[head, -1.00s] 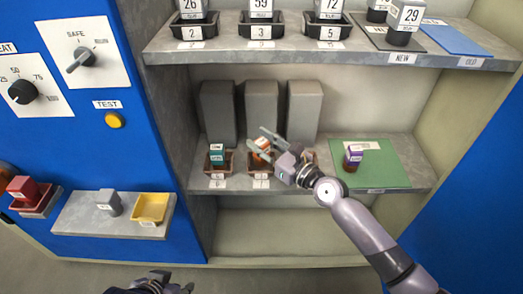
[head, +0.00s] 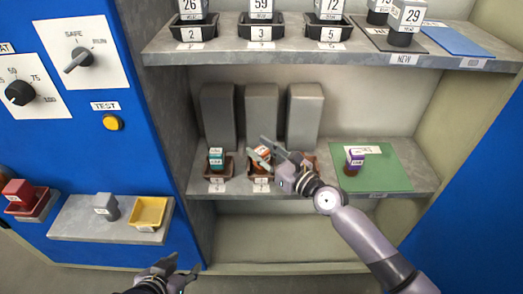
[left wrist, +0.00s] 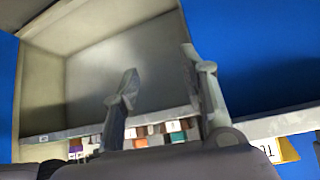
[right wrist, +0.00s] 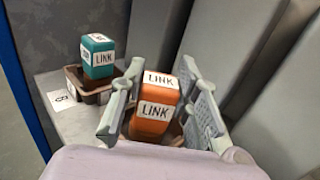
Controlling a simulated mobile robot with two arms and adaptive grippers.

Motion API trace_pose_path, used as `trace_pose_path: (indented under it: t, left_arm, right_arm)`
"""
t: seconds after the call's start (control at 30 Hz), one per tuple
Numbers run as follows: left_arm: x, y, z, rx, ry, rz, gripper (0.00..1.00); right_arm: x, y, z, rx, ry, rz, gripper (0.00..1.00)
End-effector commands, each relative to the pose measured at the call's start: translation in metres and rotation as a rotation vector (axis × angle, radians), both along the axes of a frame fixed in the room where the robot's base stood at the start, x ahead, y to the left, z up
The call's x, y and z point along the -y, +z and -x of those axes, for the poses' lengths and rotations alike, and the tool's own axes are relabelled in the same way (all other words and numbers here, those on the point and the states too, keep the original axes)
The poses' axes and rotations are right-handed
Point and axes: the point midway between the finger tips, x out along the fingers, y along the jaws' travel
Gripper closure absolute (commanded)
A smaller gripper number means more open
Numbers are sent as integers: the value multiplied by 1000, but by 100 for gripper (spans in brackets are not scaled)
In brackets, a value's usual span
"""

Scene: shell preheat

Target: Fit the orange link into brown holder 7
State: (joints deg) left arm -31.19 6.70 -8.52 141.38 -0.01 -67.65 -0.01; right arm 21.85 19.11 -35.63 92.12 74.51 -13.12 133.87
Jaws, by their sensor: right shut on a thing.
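The orange link (right wrist: 156,104), an orange block with white LINK labels, stands between the fingers of my right gripper (right wrist: 160,108), which is shut on it. In the head view the orange link (head: 260,158) is in or just over the middle brown holder (head: 261,178) on the lower shelf. The fingers hide much of that holder, so I cannot tell whether the link is fully seated. The holder's number is too small to read. My right gripper (head: 272,148) reaches in from the right. My left gripper (head: 180,270) is open and empty at the bottom, away from the shelf.
A teal link (head: 216,157) stands in the left brown holder (head: 217,171); another brown holder is partly hidden behind my right gripper. Tall grey blocks (head: 262,118) stand close behind. A purple link (head: 354,160) stands on a green mat (head: 385,172) at right.

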Motion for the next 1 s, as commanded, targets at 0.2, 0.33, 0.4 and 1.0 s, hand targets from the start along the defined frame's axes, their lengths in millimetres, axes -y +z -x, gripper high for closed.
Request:
trace_pose_path:
  t: [0.2,0.33,0.4,1.0]
  left_arm:
    - [2,2,-4,24,-1,5,60]
    - [3,5,-8,46,-3,11,60]
    - [3,5,-9,54,-4,12,60]
    - [4,8,-13,68,-5,15,60]
  right_arm:
    - [0,-1,0,1,0,-1,100]
    - [0,-2,0,1,0,-1,100]
    - [0,-2,0,1,-1,-1,100]
    - [0,-3,0,0,0,0,51]
